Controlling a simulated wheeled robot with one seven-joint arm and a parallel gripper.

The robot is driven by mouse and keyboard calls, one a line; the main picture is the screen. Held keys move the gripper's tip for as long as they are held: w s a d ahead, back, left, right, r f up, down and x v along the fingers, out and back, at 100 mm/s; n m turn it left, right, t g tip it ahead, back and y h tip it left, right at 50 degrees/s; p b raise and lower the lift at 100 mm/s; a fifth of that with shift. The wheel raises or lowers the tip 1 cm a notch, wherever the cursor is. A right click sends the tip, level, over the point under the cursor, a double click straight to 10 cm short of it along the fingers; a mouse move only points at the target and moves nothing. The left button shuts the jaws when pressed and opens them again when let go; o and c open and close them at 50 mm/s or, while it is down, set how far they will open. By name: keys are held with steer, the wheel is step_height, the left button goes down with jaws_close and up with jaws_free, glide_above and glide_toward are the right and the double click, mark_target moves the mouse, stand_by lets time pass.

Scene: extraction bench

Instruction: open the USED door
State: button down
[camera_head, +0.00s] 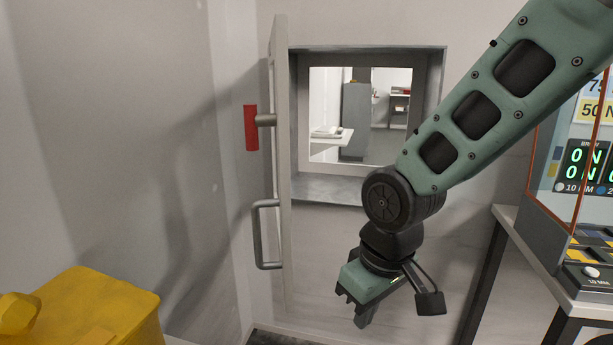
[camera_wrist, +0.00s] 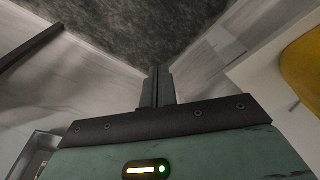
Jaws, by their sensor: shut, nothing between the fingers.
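A pale hatch door (camera_head: 282,170) stands swung out from the wall, seen almost edge-on in the head view. Its grey bar handle (camera_head: 260,235) and a red-gripped lever (camera_head: 251,127) are on its left face. No USED lettering is visible on it. The hatch opening (camera_head: 300,188) beside it is uncovered, and a room shows through its window. My gripper (camera_head: 364,320) hangs below the opening, to the right of the door and apart from the handle, pointing down. Its fingers are together and empty, as the wrist view (camera_wrist: 157,85) also shows.
A yellow bin (camera_head: 115,300) stands at the lower left, near the left wall. A bench (camera_head: 545,270) with a display case (camera_head: 560,190) is at the right. My arm crosses the right part of the head view.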

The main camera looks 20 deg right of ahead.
steer(key=w+d+r+m+t+h+p, duration=0.1)
steer(key=w+d+r+m+t+p, duration=0.1)
steer(key=w+d+r+p, duration=0.55)
steer(key=w+d+r+n+t+y+b, duration=0.1)
steer(key=w+d+n+t+y, duration=0.2)
steer(key=w, duration=0.5)
steer(key=w+d+r+n+t+y+b, duration=0.1)
steer(key=w+d+n+t+b, duration=0.2)
steer(key=w, duration=0.5)
steer(key=s+a+r+n+g+y+p, duration=0.25)
steer(key=s+n+g+y, duration=0.25)
steer(key=s+n+y, duration=0.65)
steer(key=w+a+m+y+p, duration=0.1)
steer(key=w+a, duration=0.1)
steer(key=a, duration=0.4)
steer(key=w+a+m+y+p, duration=0.1)
steer(key=w+a+m+p, duration=0.1)
steer(key=a, duration=0.5)
steer(key=shift+w+a+g, duration=0.3)
steer(key=shift+w, duration=0.2)
